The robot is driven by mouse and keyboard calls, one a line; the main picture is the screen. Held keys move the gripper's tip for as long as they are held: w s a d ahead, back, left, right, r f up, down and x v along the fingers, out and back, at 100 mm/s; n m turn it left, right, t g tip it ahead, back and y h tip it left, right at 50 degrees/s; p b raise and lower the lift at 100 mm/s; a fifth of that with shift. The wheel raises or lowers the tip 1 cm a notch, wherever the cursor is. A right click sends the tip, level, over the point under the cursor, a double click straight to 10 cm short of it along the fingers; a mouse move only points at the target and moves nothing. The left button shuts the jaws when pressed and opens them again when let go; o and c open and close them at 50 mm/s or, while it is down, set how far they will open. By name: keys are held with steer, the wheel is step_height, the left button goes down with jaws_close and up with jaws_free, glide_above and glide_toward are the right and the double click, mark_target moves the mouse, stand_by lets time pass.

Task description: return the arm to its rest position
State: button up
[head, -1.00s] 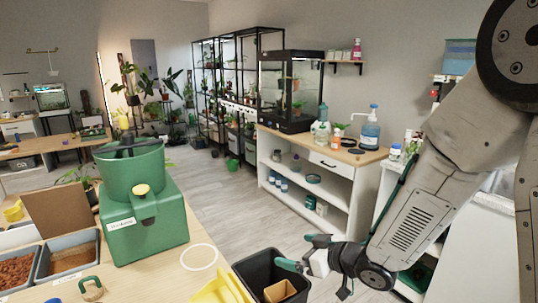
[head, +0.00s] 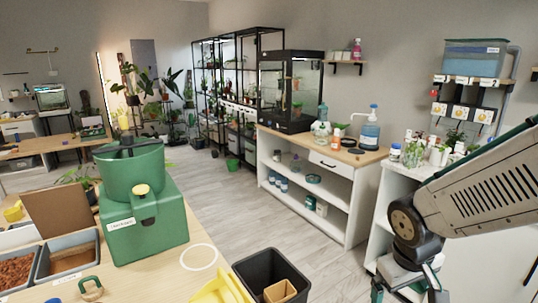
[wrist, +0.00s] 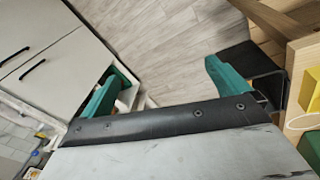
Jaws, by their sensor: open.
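My arm comes in from the right edge of the head view, its grey link slanting down to the left. My gripper (head: 405,288) hangs below it at the bottom right, in front of the white cabinet, partly cut off by the frame edge. In the wrist view its two teal fingers stand wide apart, with nothing between the fingertips (wrist: 163,72) but the view of the floor. The gripper is open and empty, to the right of the black bin (head: 252,271) and clear of it.
The wooden table (head: 172,277) at lower left bears a green machine (head: 146,232) and grey trays (head: 66,262). The black bin holds a tan pot (head: 280,291). A white shelf unit (head: 310,172) stands behind. The grey plank floor (head: 228,215) between is clear.

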steer(key=s+r+m+y, duration=0.1)
steer(key=s+r+m, duration=0.1)
steer(key=s+r, duration=1)
steer(key=shift+s+a+r+m+g+y, duration=0.3)
steer(key=shift+s+r+m+y, duration=0.1)
steer(key=shift+s, duration=0.95)
steer(key=shift+c, duration=0.3)
